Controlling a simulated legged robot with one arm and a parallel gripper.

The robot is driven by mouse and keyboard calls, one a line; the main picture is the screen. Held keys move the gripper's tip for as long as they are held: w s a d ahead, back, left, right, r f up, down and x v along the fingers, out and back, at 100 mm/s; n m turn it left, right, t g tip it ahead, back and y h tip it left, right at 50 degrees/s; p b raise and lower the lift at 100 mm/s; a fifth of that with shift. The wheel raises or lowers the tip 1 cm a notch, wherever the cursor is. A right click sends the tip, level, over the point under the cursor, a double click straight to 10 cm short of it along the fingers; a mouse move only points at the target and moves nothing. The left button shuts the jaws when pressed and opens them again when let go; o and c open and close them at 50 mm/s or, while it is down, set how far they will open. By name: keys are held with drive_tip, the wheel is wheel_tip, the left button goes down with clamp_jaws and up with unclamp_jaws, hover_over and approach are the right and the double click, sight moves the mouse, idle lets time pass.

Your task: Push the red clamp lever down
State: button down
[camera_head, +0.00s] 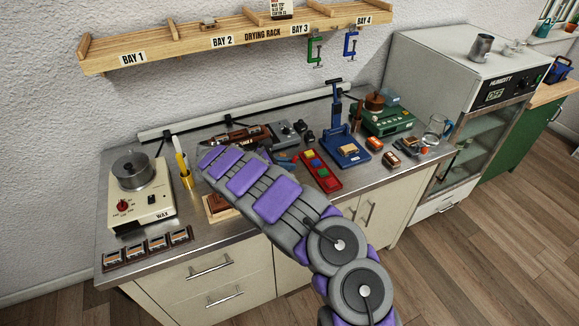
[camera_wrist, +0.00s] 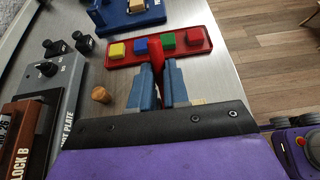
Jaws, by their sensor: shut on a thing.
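My gripper (camera_wrist: 160,68) has blue-grey fingers and is shut on a red rounded handle, which looks like the red clamp lever (camera_wrist: 155,47). The lever's rounded end stands out past the fingertips in the wrist view. Its lower part and its base are hidden by the fingers and the dark gripper body. In the head view my purple and grey arm reaches over the steel worktop, and the blue fingertips (camera_head: 285,158) show just left of the red tray. The lever cannot be made out clearly there.
A red tray (camera_head: 334,186) with coloured blocks lies just beyond the fingers. A blue press (camera_head: 347,150) and green machine (camera_head: 388,121) stand right of it. A grey hot-plate box (camera_wrist: 50,92) and a cork-like peg (camera_wrist: 101,94) are left in the wrist view. A wax pot (camera_head: 143,200) stands far left.

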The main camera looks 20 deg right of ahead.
drive_tip(key=shift+a+f+h, duration=0.15)
drive_tip(key=shift+a+h, duration=0.2)
drive_tip(key=shift+h, duration=0.15)
drive_tip(key=shift+b, duration=0.3)
drive_tip(key=c, duration=1.4)
unclamp_jaws()
drive_tip(key=shift+w+a+f, duration=0.1)
drive_tip(key=o, duration=0.3)
drive_tip(key=p+v, duration=0.3)
drive_tip(key=v, duration=1.4)
drive_tip(key=shift+a, duration=0.4)
drive_tip(key=shift+f, duration=0.1)
